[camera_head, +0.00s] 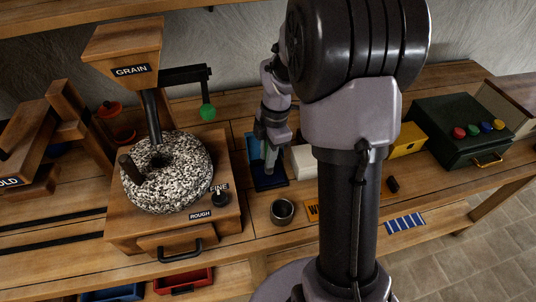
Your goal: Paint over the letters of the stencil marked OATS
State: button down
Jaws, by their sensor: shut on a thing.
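My gripper (268,146) points down over a dark blue tray (267,182) at the back of the bench. No stencil reading OATS can be made out. An orange plate (312,210) with dark lettering lies in front, mostly hidden behind my arm. A small metal cup (282,210) stands to the left of that plate.
A grain mill with a speckled round stone (180,180) and a GRAIN hopper (124,55) stands at left. A white block (303,161) is right of the tray. A yellow box (408,140) and a green box (465,130) with coloured knobs stand at right. My arm blocks the middle.

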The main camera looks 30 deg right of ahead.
jog(key=shift+s+f, duration=0.1)
jog(key=shift+f, duration=0.5)
dwell(1.4)
notch_tip(320, 180, up, 7)
jog(key=p, duration=0.6)
jog(key=shift+r, duration=0.15)
dwell(0.3)
